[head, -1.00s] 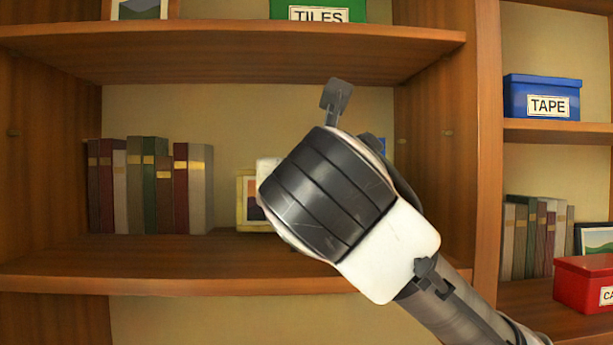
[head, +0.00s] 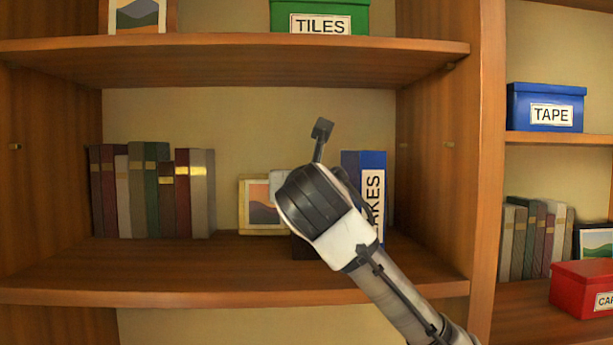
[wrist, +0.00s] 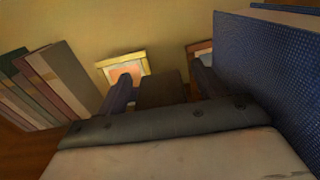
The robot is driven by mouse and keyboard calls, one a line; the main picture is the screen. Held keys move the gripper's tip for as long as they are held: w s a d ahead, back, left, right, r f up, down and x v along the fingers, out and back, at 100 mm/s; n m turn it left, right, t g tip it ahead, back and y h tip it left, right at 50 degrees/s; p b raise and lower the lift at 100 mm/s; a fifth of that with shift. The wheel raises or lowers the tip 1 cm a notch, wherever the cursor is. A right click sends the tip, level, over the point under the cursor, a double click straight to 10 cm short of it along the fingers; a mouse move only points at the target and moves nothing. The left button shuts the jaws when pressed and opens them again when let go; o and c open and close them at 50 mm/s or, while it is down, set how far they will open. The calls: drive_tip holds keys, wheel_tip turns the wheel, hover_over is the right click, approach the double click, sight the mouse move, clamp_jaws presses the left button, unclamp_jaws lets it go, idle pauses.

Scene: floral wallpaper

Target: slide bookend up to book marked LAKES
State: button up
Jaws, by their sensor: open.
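The blue book marked LAKES (head: 372,190) stands upright at the right of the middle shelf, partly hidden by my arm. In the wrist view its blue cover (wrist: 270,75) rises close on the right of my gripper. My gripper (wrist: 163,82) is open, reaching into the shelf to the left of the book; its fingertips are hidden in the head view. A dark block, apparently the bookend (wrist: 160,92), shows between the fingers in the wrist view. A dark part of it (head: 303,248) shows below my wrist in the head view. I cannot tell whether the fingers touch it.
A framed picture (head: 256,206) stands behind my gripper; another frame (wrist: 200,47) shows in the wrist view. A row of several books (head: 150,192) stands at the left. Bare shelf (head: 200,262) lies between. The shelf above holds a green TILES box (head: 320,17).

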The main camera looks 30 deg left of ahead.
drive_tip(key=shift+w+a, duration=0.1)
drive_tip(key=shift+w, duration=0.05)
clamp_jaws()
unclamp_jaws()
idle(0.5)
drive_tip(key=b+v, duration=0.1)
drive_tip(key=v, duration=1)
drive_tip(key=shift+w, duration=0.1)
clamp_jaws()
idle(0.4)
